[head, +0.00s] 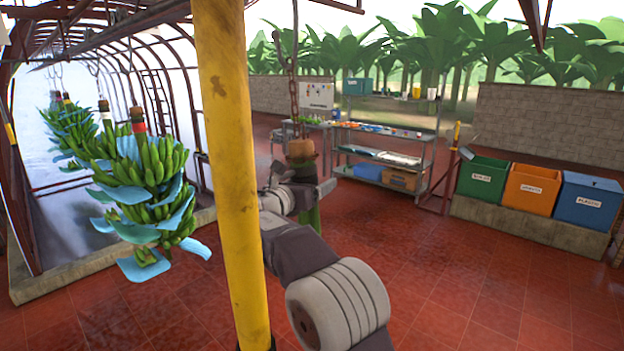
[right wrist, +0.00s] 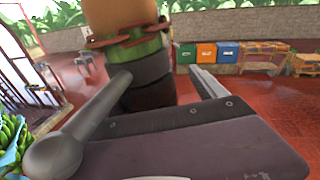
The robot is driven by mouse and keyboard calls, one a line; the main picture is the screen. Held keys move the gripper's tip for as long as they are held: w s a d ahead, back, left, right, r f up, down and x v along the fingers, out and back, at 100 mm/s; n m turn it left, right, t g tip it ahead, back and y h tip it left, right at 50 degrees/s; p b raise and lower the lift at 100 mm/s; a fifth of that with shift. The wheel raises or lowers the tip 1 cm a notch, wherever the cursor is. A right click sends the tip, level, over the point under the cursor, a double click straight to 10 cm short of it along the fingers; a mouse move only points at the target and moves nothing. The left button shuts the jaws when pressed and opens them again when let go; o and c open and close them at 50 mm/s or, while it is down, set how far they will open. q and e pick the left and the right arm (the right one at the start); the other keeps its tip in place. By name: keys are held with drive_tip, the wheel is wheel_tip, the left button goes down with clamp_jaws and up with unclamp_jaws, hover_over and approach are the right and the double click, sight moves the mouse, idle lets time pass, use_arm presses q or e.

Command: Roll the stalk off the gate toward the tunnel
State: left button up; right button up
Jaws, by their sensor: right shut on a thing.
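The stalk (head: 301,149) hangs upright from a rusty chain (head: 293,90), right of the yellow post. It has a brown cut top, a dark band and a green lower part. My right gripper (head: 303,188) is shut on the stalk around its dark band. In the right wrist view the stalk (right wrist: 120,18) stands between the fingers (right wrist: 163,88), with chain links around its top. The tunnel (head: 150,80) is the arched frame at the left, with several banana bunches (head: 145,170) and blue sheets hanging in it. I cannot pick out the gate. My left gripper is not in view.
A yellow post (head: 230,170) stands close in front, between the stalk and the tunnel bunches, and hides part of my right arm. A metal shelf rack (head: 385,150) stands behind. Green, orange (head: 530,188) and blue bins stand at right. The red tiled floor is open.

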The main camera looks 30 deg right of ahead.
drive_tip(key=b+v, duration=0.1)
drive_tip(key=v, duration=0.7)
drive_tip(key=shift+a+f, duration=0.3)
drive_tip(key=shift+a, duration=0.1)
drive_tip(key=shift+s, duration=0.1)
drive_tip(key=shift+r, duration=0.15)
